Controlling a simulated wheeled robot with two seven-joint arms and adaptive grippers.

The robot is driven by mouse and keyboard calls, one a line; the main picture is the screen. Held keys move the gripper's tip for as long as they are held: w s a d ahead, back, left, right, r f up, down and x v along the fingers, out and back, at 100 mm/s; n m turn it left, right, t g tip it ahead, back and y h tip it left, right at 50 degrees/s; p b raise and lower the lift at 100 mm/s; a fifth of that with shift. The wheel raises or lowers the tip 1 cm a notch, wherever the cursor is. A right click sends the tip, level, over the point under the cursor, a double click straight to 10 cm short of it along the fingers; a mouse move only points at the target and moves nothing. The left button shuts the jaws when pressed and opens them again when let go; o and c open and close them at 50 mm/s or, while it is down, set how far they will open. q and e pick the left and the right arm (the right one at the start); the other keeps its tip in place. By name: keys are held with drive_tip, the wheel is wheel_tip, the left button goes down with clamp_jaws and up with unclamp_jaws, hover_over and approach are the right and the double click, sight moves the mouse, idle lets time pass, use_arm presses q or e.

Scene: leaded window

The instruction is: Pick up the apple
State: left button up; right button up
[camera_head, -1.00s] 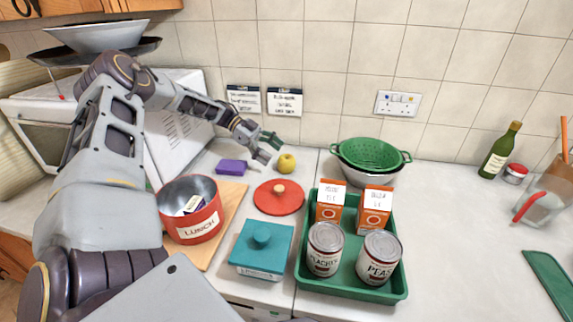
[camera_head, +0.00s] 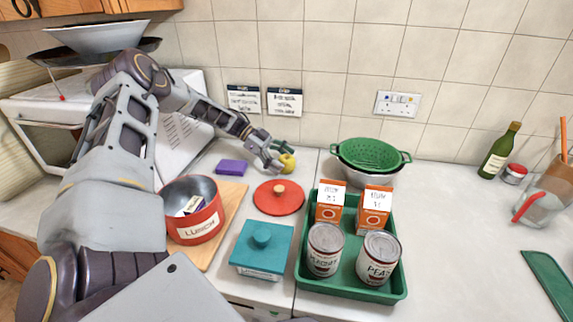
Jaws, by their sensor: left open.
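The yellow apple (camera_head: 289,163) sits on the white counter near the tiled back wall, behind the red lid. My left gripper (camera_head: 280,160) reaches in from the left and is open. Its fingers are at the apple's left side and overlap part of it in the picture. I cannot tell whether they touch it. My right gripper is not in view.
A red lid (camera_head: 279,198) lies in front of the apple, and a purple sponge (camera_head: 231,167) lies to its left. A red pot (camera_head: 191,222) stands on a wooden board. A green tray (camera_head: 301,276) with cans and boxes and a green colander (camera_head: 370,154) are to the right.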

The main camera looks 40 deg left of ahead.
use_arm(q)
drive_tip(key=shift+d+f, duration=0.1)
drive_tip(key=shift+d, duration=0.1)
idle(0.3)
drive_tip(key=c, duration=1.1)
